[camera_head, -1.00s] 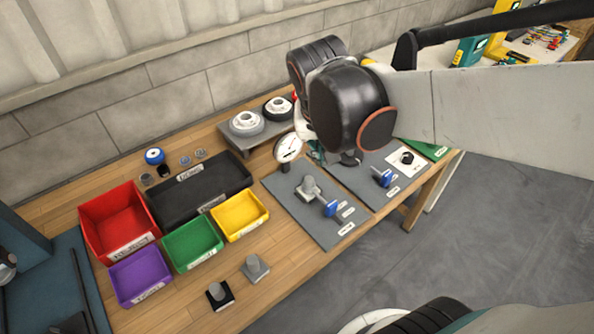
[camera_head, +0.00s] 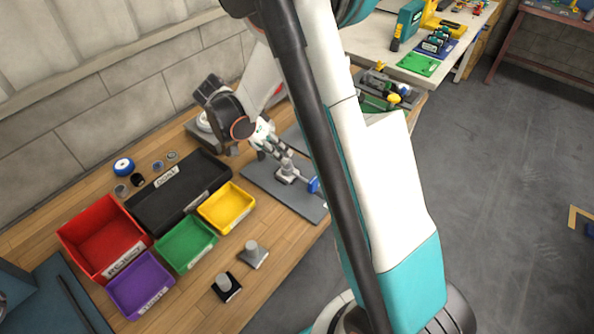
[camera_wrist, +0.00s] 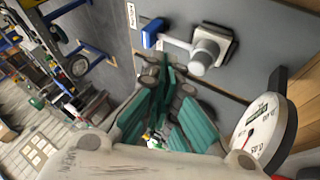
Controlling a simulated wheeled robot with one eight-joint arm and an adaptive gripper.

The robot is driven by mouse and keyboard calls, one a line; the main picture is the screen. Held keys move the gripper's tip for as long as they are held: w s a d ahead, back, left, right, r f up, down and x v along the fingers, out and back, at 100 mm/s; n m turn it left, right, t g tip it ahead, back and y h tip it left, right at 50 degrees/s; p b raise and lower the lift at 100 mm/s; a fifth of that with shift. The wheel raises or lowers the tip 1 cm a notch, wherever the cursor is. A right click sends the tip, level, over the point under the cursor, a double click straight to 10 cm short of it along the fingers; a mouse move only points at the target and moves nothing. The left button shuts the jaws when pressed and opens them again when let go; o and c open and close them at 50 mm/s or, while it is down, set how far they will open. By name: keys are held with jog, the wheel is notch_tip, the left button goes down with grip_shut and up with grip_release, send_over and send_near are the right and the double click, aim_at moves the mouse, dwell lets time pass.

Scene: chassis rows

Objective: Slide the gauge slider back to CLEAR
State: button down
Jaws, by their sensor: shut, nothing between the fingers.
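My gripper (camera_head: 280,155) reaches down over the left part of the grey panel (camera_head: 304,203), close to a grey block (camera_head: 288,177) with a blue-ended handle (camera_head: 313,185). In the wrist view my gripper (camera_wrist: 165,75) has its teal fingers converging, shut and empty, beside the block (camera_wrist: 207,50) and the blue end (camera_wrist: 150,32). I cannot tell whether the fingertips touch the block. A white round dial gauge (camera_wrist: 258,130) is at the lower right of the wrist view. A white label (camera_wrist: 131,15) lies near the blue end; its text is unreadable.
Red (camera_head: 72,236), purple (camera_head: 140,285), green (camera_head: 186,243), yellow (camera_head: 227,207) and black (camera_head: 165,208) bins stand left on the wooden bench. Two small posts on bases (camera_head: 252,254) (camera_head: 227,287) stand near its front edge. My arm hides the panel's right part.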

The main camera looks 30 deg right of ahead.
aim_at(316, 181)
jog(key=b+x, duration=0.3)
jog(key=x, duration=0.7)
jog(key=shift+f, duration=0.15)
jog(key=shift+s, duration=0.15)
jog(key=s, duration=0.1)
jog(key=s+d+b, duration=0.1)
jog(key=s, duration=0.1)
jog(key=shift+s+d, duration=0.1)
jog(key=shift+s, duration=0.15)
jog(key=shift+w, duration=0.1)
